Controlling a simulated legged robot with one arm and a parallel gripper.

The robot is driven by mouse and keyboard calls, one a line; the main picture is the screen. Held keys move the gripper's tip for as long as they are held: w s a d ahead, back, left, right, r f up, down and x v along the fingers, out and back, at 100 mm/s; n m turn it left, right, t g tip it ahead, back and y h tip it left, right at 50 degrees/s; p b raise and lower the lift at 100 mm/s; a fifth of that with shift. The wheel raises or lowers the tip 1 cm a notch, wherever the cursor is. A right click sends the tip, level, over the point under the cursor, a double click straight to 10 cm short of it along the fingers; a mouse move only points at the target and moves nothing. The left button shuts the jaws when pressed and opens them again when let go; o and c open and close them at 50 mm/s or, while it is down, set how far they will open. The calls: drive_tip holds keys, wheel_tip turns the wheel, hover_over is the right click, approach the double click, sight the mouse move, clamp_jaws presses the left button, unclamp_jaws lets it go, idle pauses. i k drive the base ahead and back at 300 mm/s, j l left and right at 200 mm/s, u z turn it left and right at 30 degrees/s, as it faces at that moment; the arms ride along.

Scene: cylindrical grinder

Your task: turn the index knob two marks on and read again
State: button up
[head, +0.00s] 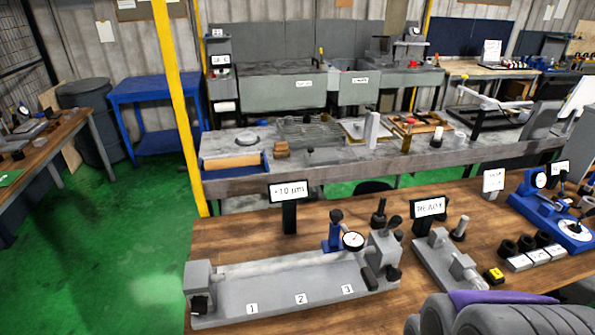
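A long grey grinder bed (290,285) with labels 1, 2 and 3 along its front lies on the wooden bench. A pale slim bar runs along its back. A round dial gauge (353,241) on a blue post stands at its right part; its needle is too small to read. I cannot tell which is the index knob, and no marks are legible. A display (289,191) behind the bed reads "+10 µm".
A "READY" sign (429,208) stands behind a smaller grey fixture (447,262). Large grey rounded shapes fill the bottom right. A yellow post (180,100) rises at the bench's left; green floor lies left.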

sight(199, 304)
drive_tip(key=u, duration=1.5)
